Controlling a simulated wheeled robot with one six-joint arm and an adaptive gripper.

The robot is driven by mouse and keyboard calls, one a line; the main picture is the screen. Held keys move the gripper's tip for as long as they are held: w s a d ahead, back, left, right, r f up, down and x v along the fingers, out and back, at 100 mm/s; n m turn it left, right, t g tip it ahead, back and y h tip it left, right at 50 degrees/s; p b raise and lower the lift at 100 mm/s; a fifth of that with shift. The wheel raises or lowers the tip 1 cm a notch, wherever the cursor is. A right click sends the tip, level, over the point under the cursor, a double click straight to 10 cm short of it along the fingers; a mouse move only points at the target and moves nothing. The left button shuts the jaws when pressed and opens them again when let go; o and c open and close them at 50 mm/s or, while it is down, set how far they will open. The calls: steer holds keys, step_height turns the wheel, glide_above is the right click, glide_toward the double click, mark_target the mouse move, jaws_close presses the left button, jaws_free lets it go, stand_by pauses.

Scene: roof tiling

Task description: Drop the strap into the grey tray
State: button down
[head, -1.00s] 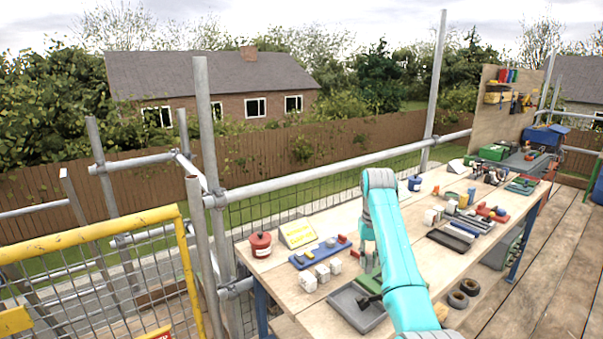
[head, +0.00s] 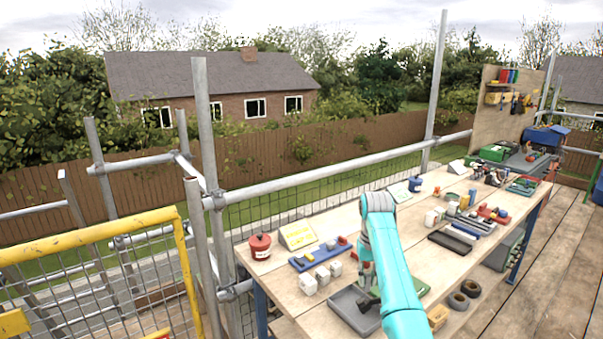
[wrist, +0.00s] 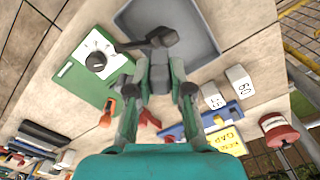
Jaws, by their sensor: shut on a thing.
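The grey tray (head: 343,314) lies at the near end of the bench; in the wrist view (wrist: 205,32) it is at the top. In the wrist view my gripper (wrist: 160,82) is shut on a dark thing, which I take to be the strap (wrist: 159,62). Its far end appears over the tray's near edge. A black piece (wrist: 135,45) beside it reaches left toward the green board. I cannot tell whether the strap touches the tray floor. My arm hides part of this area in the head view.
A green board with a white dial (wrist: 88,68) lies beside the tray. Dark trays and tools fill the bench farther right.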

steer(key=c, duration=1)
jaws_free()
